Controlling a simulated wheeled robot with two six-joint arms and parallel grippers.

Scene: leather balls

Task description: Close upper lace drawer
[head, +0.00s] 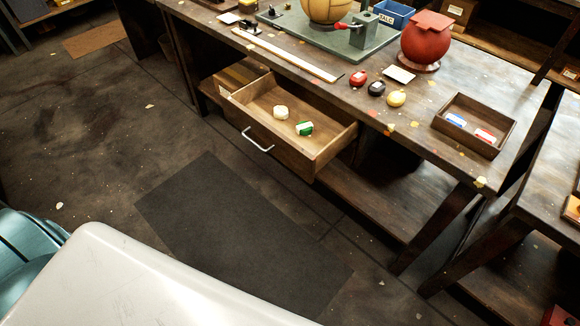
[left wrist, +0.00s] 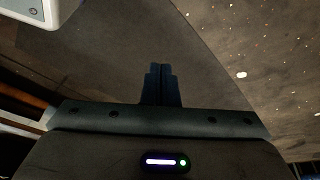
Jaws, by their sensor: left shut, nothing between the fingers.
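The upper lace drawer (head: 316,148) is pulled out from under the workbench. It is a wooden drawer with a silver bar handle (head: 257,139) on its front. A cream spool (head: 281,112) and a green-and-white spool (head: 304,128) lie inside it. My left gripper (left wrist: 161,70) shows in the left wrist view with its dark fingers together and nothing between them. It is above the floor and the dark mat, apart from the drawer. Neither gripper shows in the head view.
A dark mat (head: 235,235) lies on the floor before the drawer. The floor there is clear.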

